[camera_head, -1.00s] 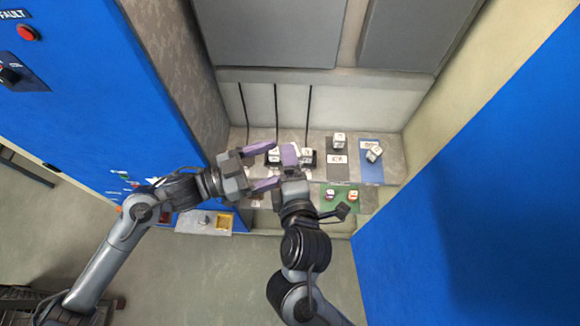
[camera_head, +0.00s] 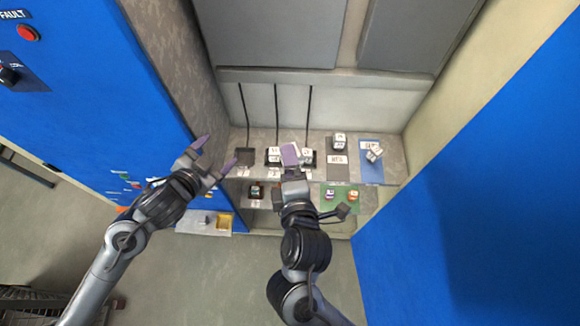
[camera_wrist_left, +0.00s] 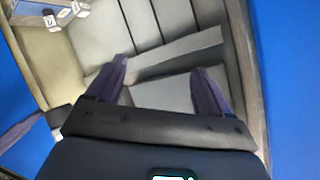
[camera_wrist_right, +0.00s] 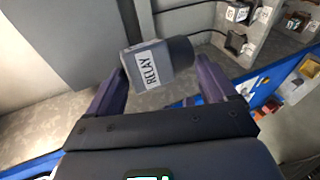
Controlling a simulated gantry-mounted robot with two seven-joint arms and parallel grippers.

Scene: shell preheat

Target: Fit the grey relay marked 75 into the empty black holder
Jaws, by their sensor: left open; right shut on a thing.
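My right gripper (camera_head: 290,156) is shut on a grey block labelled RELAY (camera_wrist_right: 148,68), which lies between its fingers in the right wrist view. No number shows on the visible label. In the head view the gripper is over the row of holders at the middle of the shelf and mostly hides the block. An empty-looking black holder (camera_head: 244,157) is at the left end of that row, left of my right gripper. Holders with white-topped relays (camera_head: 273,155) stand to its right. My left gripper (camera_head: 216,152) is open and empty, left of the empty holder.
A grey mat (camera_head: 338,173) with a white-topped cube (camera_head: 339,140) and a blue mat (camera_head: 372,175) with a tilted cube (camera_head: 375,152) lie right. Blue cabinets flank the shelf.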

